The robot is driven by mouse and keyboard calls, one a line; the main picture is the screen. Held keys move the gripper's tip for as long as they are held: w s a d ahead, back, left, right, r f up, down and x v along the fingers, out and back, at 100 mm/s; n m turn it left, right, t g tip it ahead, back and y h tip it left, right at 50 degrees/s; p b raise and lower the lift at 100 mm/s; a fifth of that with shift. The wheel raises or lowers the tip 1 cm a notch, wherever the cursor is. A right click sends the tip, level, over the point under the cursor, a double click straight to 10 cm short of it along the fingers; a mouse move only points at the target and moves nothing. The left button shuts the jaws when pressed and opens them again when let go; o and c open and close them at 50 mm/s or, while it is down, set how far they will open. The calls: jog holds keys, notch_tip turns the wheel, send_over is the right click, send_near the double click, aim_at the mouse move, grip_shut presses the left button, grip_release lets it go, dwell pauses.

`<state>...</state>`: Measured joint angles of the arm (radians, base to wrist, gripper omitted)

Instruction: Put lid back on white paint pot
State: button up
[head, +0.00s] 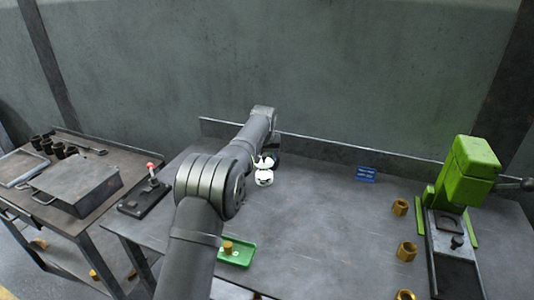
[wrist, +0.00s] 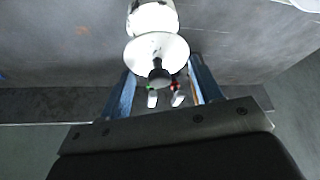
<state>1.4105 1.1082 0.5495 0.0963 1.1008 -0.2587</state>
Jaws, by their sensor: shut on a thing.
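The white paint pot (head: 264,180) stands upright on the grey bench, just below the end of my arm; it also shows at the top of the wrist view (wrist: 152,18). The white lid (wrist: 157,48) is a round disc with a black knob, between the pot and my gripper (wrist: 164,91). My gripper is shut on the lid by its knob. The lid overlaps the pot in the wrist view, so I cannot tell whether they touch. In the head view my arm partly hides the gripper (head: 265,161).
A green tray (head: 245,258) with a brass piece lies at the front. A lever box with a red knob (head: 150,165) is at left. A blue sign (head: 366,174), brass nuts (head: 406,251) and a green press (head: 470,170) are at right. The middle bench is clear.

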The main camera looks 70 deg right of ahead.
aim_at(264, 163)
jog(key=shift+f, duration=2.15)
jog(key=shift+f, duration=0.1)
jog(key=shift+c, duration=0.2)
dwell(0.4)
jog(key=o, duration=1.4)
jog(key=shift+o, duration=0.2)
jog(key=shift+r, duration=3.5)
jog(key=shift+c, duration=0.2)
grip_shut()
